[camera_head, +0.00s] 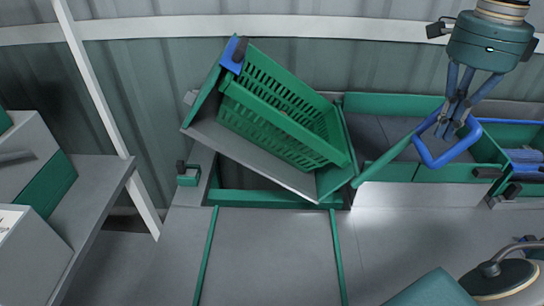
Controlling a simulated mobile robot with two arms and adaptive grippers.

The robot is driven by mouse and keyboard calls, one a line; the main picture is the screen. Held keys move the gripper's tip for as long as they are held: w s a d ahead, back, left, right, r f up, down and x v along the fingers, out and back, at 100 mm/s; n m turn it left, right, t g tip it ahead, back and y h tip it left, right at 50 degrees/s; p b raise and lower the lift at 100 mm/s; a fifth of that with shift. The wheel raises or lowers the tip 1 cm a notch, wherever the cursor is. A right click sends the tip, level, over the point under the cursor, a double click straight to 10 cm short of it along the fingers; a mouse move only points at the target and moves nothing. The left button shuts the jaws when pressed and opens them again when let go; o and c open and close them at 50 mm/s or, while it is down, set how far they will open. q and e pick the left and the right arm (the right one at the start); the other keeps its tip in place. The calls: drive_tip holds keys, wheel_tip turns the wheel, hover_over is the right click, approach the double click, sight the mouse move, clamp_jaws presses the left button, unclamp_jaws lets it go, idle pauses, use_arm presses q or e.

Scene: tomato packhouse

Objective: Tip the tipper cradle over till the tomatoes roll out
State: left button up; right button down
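The tipper cradle (250,153) is tilted, its left end raised and its right end low. It has a grey floor and green end walls. A green slotted crate (285,112) sits tilted in it. No tomatoes show; part of the crate's inside is hidden. A blue clamp (233,54) with a dark knob is at the upper left corner. A green lever (388,158) runs from the cradle's low end up right to a blue loop handle (432,160). My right gripper (451,121) points down with its fingers closed on the handle's upper bar. My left gripper is out of view.
A green-edged grey trough (390,103) lies behind the lever. A green crate with blue parts (525,157) stands at the right. A grey deck with green rails (270,255) lies in front of the cradle. A grey bench (95,195) stands at the left.

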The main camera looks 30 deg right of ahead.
drive_tip(key=shift+d, duration=0.15)
drive_tip(key=s+d+f+b, duration=0.1)
drive_tip(key=b, duration=0.1)
drive_tip(key=d+f+b, duration=0.1)
drive_tip(key=b, duration=0.1)
drive_tip(key=shift+s+d+f, duration=0.25)
drive_tip(key=shift+s+d, duration=0.1)
drive_tip(key=shift+d, duration=0.05)
